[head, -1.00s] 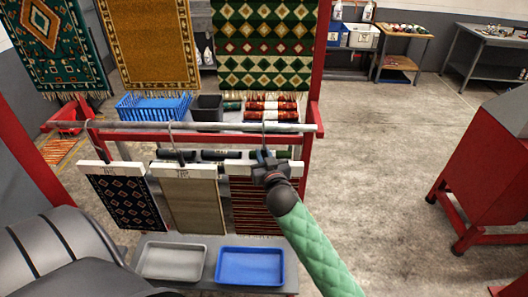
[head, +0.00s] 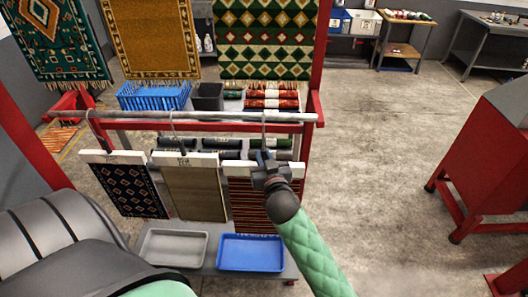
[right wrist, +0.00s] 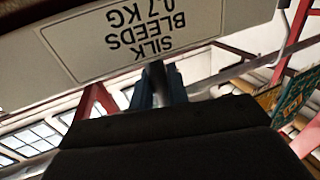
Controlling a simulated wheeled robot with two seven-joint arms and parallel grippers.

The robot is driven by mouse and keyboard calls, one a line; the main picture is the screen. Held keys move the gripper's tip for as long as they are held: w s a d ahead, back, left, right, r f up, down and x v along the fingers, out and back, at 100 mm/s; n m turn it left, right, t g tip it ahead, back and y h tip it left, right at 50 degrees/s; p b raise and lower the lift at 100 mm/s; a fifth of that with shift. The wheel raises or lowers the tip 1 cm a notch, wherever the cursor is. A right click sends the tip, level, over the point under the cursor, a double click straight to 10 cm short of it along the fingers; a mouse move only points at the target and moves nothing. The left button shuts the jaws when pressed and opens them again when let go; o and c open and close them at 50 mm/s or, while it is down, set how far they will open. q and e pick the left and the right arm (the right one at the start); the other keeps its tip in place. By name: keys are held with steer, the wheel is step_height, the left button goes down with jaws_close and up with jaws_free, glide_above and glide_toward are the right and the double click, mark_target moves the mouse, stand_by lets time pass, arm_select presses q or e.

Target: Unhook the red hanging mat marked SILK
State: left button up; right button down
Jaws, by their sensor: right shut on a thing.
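The red striped mat (head: 262,212) hangs from a white hanger bar (head: 232,168) at the right end of the rack. Its wire hook (head: 263,132) reaches up to the rail (head: 215,116); I cannot tell whether it touches it. In the right wrist view the bar's label (right wrist: 135,42) reads SILK, BLEEDS, 0.7 KG, upside down. My left gripper is out of view; only a green piece of my left arm shows at the bottom.
A dark patterned mat (head: 131,190) and a beige mat (head: 196,192) hang to the left on the same rail. A grey tray (head: 172,248) and a blue tray (head: 250,253) sit below. A red stand (head: 485,135) is at right, with clear floor between.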

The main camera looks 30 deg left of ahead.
steer(key=s+d+p, duration=0.1)
steer(key=s+d, duration=0.3)
steer(key=s, duration=0.2)
steer(key=shift+s, duration=0.25)
stand_by(0.6)
steer(key=shift+r, duration=0.15)
stand_by(0.5)
